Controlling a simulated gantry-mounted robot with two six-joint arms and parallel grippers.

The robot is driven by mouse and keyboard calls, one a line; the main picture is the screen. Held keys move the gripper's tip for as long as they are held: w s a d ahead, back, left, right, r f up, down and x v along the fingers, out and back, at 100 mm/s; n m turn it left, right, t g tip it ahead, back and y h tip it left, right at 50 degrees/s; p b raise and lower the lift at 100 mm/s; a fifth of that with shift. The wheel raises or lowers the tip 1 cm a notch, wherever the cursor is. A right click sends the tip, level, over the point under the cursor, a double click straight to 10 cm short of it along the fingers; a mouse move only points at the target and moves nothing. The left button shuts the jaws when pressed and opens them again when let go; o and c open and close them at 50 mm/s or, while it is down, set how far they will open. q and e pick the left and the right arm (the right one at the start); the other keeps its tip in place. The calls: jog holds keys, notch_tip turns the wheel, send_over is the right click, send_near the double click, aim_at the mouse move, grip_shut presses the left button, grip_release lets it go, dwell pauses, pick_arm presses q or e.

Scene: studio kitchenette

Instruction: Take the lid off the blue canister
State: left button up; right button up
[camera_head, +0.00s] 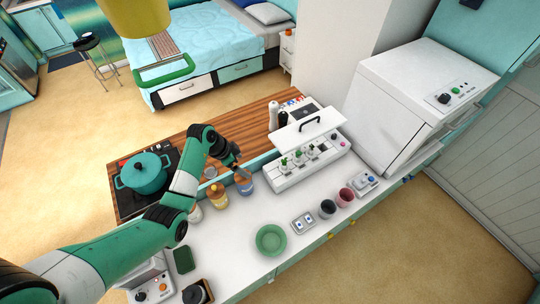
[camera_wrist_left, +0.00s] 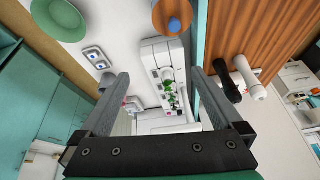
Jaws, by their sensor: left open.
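The blue canister (camera_head: 245,187) stands on the white counter, just beyond the tip of my left arm. Its round wooden lid shows at the top edge of the left wrist view, with a blue knob (camera_wrist_left: 175,24) on it. The lid appears to be on the canister, whose body is hidden in that view. My left gripper (camera_head: 238,172) is open and empty, close above the canister in the head view. In the left wrist view its two fingers (camera_wrist_left: 158,76) are wide apart, with the lid beyond them and nothing between them touching. My right gripper is not in view.
A yellow canister (camera_head: 218,197) stands close beside the blue one. A white planter (camera_head: 290,180) with small plants is to the right. A teal pot (camera_head: 143,175) is on the stove at left.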

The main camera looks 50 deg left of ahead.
pick_arm(q)
jog(key=s+a+f, duration=0.1)
jog(key=s+a, duration=0.1)
jog(key=a, duration=0.1)
jog(key=n+b, duration=0.1)
jog(key=b, duration=0.1)
send_over(236, 179)
notch_tip(236, 179, down, 7)
jog(key=shift+f, duration=0.1)
jog(key=b+x, duration=0.2)
jog(key=x, duration=0.3)
jog(key=shift+w, duration=0.1)
jog(key=c, duration=1)
